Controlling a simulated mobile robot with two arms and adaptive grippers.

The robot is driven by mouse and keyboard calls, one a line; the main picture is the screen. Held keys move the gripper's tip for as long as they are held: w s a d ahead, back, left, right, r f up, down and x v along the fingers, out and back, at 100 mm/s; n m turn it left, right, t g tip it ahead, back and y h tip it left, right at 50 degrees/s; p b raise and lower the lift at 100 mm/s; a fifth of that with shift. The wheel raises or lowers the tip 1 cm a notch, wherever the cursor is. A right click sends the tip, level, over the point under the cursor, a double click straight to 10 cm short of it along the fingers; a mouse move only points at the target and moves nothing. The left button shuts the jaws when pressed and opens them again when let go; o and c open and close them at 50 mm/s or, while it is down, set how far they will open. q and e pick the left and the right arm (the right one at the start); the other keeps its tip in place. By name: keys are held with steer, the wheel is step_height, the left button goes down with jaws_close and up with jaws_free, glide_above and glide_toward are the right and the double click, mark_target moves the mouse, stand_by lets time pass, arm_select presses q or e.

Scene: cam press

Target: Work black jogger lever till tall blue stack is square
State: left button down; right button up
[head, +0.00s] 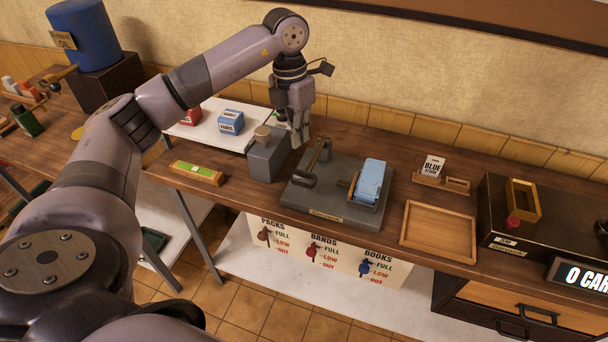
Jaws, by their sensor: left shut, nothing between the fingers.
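The tall blue stack (369,180) stands in a small wooden holder on the dark grey jogger base (338,208). I cannot tell from here whether its edges are square. The black jogger lever (315,162) rises at the left part of the base and has a dark rounded end low at the front. My left gripper (297,143) points down just behind and left of the lever, beside a grey block with a knob (266,155). It is shut and empty. I cannot tell whether its fingertips touch the lever. My right gripper is not in view.
An empty wooden tray (438,232) lies right of the jogger. A dark cabinet (535,220) fills the right end. A green-topped level-like block (197,172) lies at the left. Blue and red boxes (231,122) stand on a white shelf.

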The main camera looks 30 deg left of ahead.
mark_target(305, 175)
arm_select(q)
steer(key=m, duration=0.5)
steer(key=m+b, duration=0.1)
steer(key=m, duration=0.4)
steer(key=d+f+m, duration=0.1)
steer(key=m, duration=0.4)
steer(key=shift+s+d+m, duration=0.1)
steer(key=shift+s+m, duration=0.05)
steer(key=shift+m, duration=0.25)
steer(key=shift+d+f+b, duration=0.2)
steer(key=shift+f+b, duration=0.95)
steer(key=shift+f, duration=0.6)
steer(key=shift+d+f+b, duration=0.15)
steer(key=shift+f+b, duration=1)
steer(key=shift+f, duration=0.6)
